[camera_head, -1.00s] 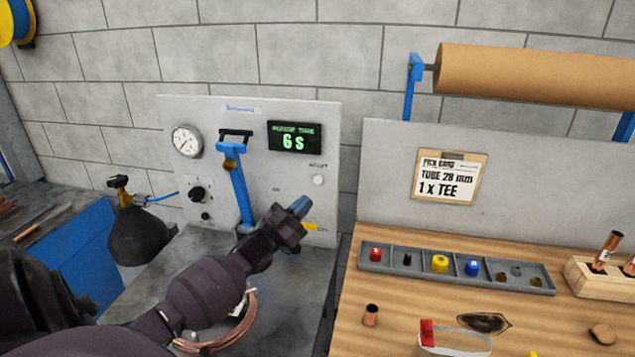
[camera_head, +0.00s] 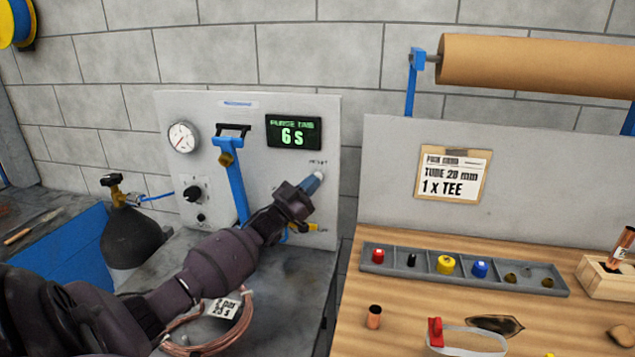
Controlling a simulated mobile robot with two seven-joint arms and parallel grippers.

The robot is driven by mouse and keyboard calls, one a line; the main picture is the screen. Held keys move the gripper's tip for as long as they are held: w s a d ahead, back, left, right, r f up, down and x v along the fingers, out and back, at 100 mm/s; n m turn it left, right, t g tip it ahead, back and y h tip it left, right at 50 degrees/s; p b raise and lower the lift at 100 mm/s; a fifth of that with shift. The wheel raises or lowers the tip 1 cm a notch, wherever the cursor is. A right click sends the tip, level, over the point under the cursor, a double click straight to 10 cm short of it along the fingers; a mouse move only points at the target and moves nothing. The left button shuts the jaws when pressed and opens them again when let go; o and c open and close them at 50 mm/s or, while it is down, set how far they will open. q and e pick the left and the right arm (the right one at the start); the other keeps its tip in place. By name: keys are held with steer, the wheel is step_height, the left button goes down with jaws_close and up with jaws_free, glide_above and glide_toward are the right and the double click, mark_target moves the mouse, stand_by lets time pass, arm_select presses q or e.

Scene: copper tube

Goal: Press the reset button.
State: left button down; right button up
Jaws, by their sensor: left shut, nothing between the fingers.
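The grey purge panel (camera_head: 264,165) stands against the wall, with a green-lit display (camera_head: 293,131) reading 6 S. The white reset button (camera_head: 319,175) is under the small "RESET" label, below and right of the display. My left gripper (camera_head: 313,183) is shut and empty, with its blue fingertips at the button and covering part of it. I cannot tell whether they touch it or whether the button is pushed in. My right gripper is not in view.
A blue upright lever (camera_head: 236,190), a gauge (camera_head: 183,137) and a black knob (camera_head: 193,193) are on the panel's left part. A copper coil (camera_head: 240,325) lies below my arm. The wooden bench (camera_head: 400,290) at right bears a grey parts tray (camera_head: 405,270).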

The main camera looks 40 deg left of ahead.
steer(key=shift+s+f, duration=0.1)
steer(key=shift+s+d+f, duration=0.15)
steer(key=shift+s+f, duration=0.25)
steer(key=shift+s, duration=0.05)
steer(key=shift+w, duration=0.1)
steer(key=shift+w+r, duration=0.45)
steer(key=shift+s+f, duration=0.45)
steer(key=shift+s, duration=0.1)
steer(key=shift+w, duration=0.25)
